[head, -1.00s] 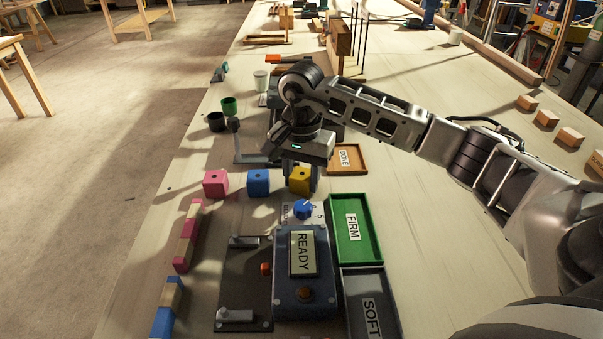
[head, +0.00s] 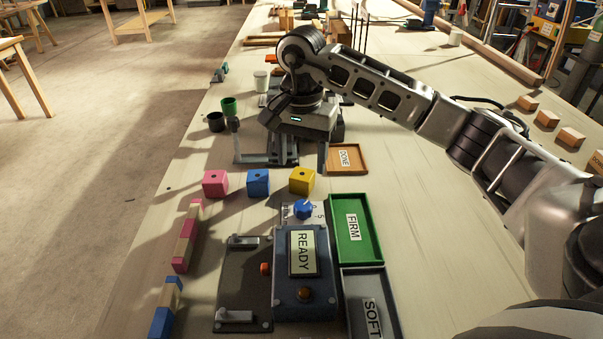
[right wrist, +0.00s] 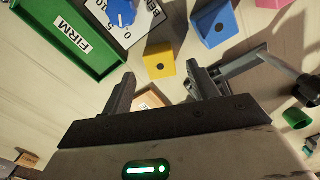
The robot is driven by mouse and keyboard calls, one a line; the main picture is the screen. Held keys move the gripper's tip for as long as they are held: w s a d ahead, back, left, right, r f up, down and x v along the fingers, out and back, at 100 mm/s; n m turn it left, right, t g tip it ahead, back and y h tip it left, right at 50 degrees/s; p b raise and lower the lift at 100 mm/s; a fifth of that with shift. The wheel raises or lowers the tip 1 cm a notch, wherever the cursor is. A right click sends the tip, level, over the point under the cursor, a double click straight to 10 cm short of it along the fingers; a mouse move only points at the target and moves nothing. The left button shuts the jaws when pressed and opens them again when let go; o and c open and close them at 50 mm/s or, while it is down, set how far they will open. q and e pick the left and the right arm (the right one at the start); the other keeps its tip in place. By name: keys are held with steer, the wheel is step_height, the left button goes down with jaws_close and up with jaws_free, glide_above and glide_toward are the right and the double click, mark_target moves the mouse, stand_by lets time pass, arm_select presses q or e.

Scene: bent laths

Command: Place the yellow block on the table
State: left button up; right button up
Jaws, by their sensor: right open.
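The yellow block (head: 302,181) stands on the table (head: 420,240) at the right end of a row with a blue and a pink block. It has a dark hole in its top. In the right wrist view the yellow block (right wrist: 159,58) lies beyond the fingertips, with nothing between the fingers. My right gripper (head: 310,160) is open and empty, above and behind the yellow block and apart from it. The fingers also show in the right wrist view (right wrist: 160,80). My left gripper is in neither view.
The blue block (head: 258,182) and pink block (head: 215,183) stand to the left. In front are a READY box (head: 304,290), a blue knob (head: 303,209), a green FIRM tray (head: 374,255) and a grey SOFT tray (head: 388,320). An orange DONE tray (head: 360,168) lies near my gripper.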

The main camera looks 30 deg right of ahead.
mark_target(302, 175)
step_height(302, 175, up, 7)
steer(key=shift+f, duration=0.1)
stand_by(0.7)
